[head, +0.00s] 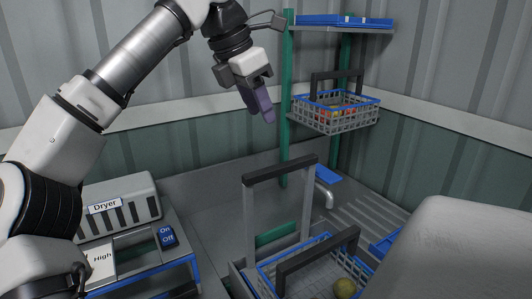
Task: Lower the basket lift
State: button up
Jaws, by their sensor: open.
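The basket lift appears as an upright grey frame with a dark top bar (280,169), standing in the lower middle. A grey wire basket with a blue rim (293,247) and its own dark handle (318,247) sits low at the frame's foot. A yellowish-green round fruit (345,288) lies in it; the basket's lower part is cut off by the picture edge. My gripper (262,110), with purple fingers, is open and empty. It hangs above and left of the lift's top bar, apart from it.
A second blue-rimmed basket (308,120) with red and orange fruit is on the green-posted rack (285,75) at right. A blue tray (330,20) tops it. The dryer (120,203), a blue On/Off switch (167,237) and a tap (325,195) are below.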

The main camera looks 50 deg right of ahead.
aim_at(283, 164)
jog(key=p+x, duration=0.2)
jog(key=x, duration=1.1)
jog(key=shift+s+f, duration=0.15)
jog(key=shift+f, duration=0.2)
grip_shut()
